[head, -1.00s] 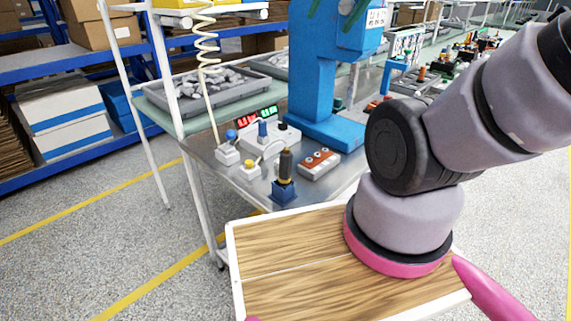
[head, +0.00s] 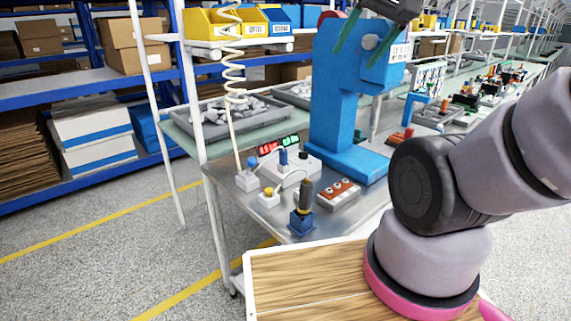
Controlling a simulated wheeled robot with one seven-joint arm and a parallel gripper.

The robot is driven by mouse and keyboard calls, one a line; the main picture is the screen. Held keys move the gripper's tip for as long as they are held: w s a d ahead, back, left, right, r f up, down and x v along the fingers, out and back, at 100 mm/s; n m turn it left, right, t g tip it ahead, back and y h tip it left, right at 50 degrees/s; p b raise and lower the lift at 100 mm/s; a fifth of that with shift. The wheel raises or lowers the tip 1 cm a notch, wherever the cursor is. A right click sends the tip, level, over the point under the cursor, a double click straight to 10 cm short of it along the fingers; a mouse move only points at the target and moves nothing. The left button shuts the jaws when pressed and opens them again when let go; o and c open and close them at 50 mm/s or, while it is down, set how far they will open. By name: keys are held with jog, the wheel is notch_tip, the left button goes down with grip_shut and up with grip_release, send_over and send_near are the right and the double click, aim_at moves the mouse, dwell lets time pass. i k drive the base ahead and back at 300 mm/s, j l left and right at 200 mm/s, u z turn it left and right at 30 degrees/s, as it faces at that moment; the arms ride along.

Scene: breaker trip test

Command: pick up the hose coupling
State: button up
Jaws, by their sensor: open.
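No part is clearly marked as the hose coupling. A pale coiled hose (head: 234,72) hangs at the left of the metal bench and runs down to a white block with a blue knob (head: 251,162). A blue cylinder (head: 283,157) stands on a white unit behind it. A dark-handled tool (head: 305,193) stands upright in a blue holder (head: 301,222) at the bench's near edge. My arm fills the right side of the head view.
A red button box (head: 338,194) and a yellow-button block (head: 269,197) sit on the metal bench (head: 233,181). A tall blue press (head: 335,110) stands behind. A wood-topped surface (head: 300,275) lies in front. Grey trays of parts (head: 225,122) are at the back left.

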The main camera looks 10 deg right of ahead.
aim_at(283, 155)
jog(key=l+u, duration=1)
